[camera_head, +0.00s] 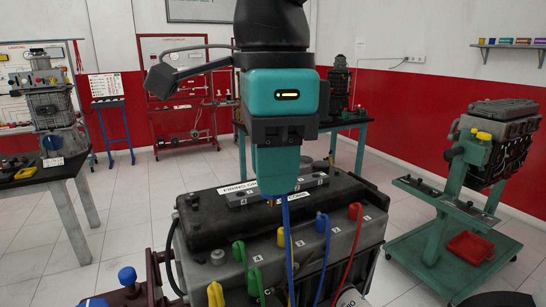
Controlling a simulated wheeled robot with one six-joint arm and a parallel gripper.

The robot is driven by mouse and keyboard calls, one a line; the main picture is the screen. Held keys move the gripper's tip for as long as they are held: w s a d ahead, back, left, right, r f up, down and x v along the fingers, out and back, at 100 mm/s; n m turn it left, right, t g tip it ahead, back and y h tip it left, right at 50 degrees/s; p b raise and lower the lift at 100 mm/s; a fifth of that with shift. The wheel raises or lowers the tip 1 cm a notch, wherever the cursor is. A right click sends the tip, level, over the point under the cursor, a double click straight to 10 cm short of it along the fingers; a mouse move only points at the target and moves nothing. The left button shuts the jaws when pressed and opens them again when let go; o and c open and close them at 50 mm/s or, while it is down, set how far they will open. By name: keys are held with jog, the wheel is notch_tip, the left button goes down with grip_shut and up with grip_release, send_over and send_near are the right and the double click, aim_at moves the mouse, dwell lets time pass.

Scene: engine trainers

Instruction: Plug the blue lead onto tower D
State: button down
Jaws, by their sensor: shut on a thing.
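My gripper (277,185) points down over the engine, shut on the upper end of the blue lead (287,235), which hangs from it down across the engine's front. The held connector is mostly hidden by the fingers. A blue boot (322,222) with a blue wire below it sits on the engine to the right; I cannot tell whether it is the same lead's other end. A dark grey block (240,197) with small white tags lies on the engine top, behind and around the fingertips. Tower D cannot be picked out; its letter is too small to read.
The engine (205,228) also carries green (239,251), yellow (215,292) and red (355,211) boots with leads near my gripper. Labels stand beside the fingers. A green engine stand (432,215) is at right, a workbench (62,170) at left.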

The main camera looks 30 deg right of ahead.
notch_tip(320, 180, down, 14)
jog(key=b, duration=0.9)
jog(key=shift+b, duration=0.35)
dwell(0.6)
jog(key=shift+f, duration=0.2)
dwell(0.5)
jog(key=shift+f+b, duration=1.7)
jog(key=shift+f, duration=1)
jog(key=shift+r, duration=0.1)
jog(key=shift+f, duration=0.95)
jog(key=c, duration=0.9)
grip_release()
jog(key=shift+r, duration=0.1)
